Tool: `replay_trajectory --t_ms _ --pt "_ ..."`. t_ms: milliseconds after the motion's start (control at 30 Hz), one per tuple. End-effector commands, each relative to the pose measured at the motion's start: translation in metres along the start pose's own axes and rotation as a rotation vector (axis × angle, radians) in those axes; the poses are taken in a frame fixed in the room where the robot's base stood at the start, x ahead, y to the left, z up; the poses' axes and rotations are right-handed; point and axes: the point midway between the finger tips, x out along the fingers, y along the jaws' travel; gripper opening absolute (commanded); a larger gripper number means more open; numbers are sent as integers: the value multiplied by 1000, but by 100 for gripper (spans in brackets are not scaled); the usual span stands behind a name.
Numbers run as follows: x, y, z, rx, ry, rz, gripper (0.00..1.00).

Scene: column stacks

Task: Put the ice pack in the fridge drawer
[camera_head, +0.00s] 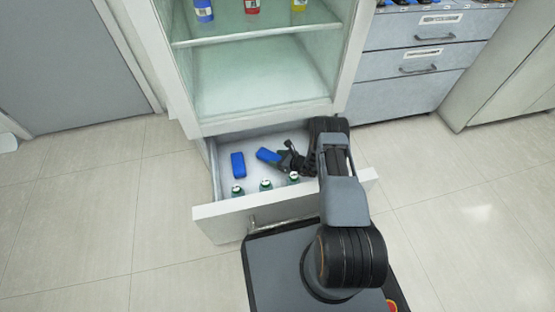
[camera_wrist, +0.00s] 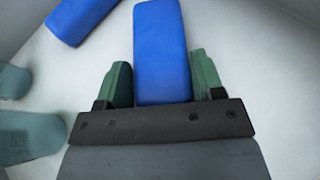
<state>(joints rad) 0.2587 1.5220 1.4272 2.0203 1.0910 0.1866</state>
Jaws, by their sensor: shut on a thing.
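The open fridge drawer (camera_head: 212,211) is pulled out at the bottom of the fridge. My gripper (camera_head: 283,157) reaches into it from the right and is shut on a blue ice pack (camera_head: 267,155). In the wrist view the held ice pack (camera_wrist: 161,45) stands between the two green fingers of my gripper (camera_wrist: 163,80), with its far end extending ahead. I cannot tell whether it touches the drawer floor. A second blue pack (camera_head: 238,165) lies to its left in the drawer; it also shows at the top left of the wrist view (camera_wrist: 82,14).
A glass shelf (camera_head: 255,33) above holds small coloured bottles. Grey cabinet drawers (camera_head: 415,65) stand to the right. The drawer's left back floor is partly clear.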

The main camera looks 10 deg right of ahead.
Motion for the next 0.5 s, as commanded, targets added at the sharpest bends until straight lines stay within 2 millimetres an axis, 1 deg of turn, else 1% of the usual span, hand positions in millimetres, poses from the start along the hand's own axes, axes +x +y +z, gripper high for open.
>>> replay_trajectory --t_ms 67,100,167,433,500 --pt "1 0 -2 0 -1 0 30" --pt "1 0 -2 0 0 0 65" --pt "1 0 -2 0 0 0 71" --pt "0 0 0 0 0 0 72" --pt "-5 0 2 2 1 -1 72"
